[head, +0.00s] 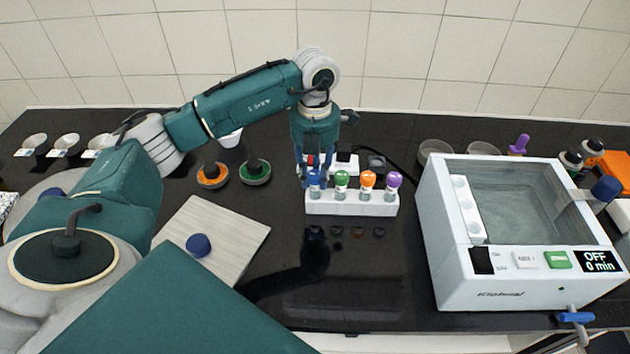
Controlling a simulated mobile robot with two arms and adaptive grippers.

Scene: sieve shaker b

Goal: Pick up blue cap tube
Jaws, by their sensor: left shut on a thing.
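The blue cap tube (316,181) stands upright at the left end of a white rack (350,207). My left gripper (315,173) points down over that end of the rack, its fingers around the blue cap, and is shut on it. The tube's lower part sits in the rack. Tubes with green (342,177), orange (367,179) and purple (393,180) caps stand to its right in the same rack. My right gripper is not in view.
A white water bath (520,290) reading OFF stands at the right. A pale board (225,240) with a round blue item (198,245) lies left of the rack. Orange (212,175) and green (254,171) ringed round items sit behind it. The black counter before the rack is clear.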

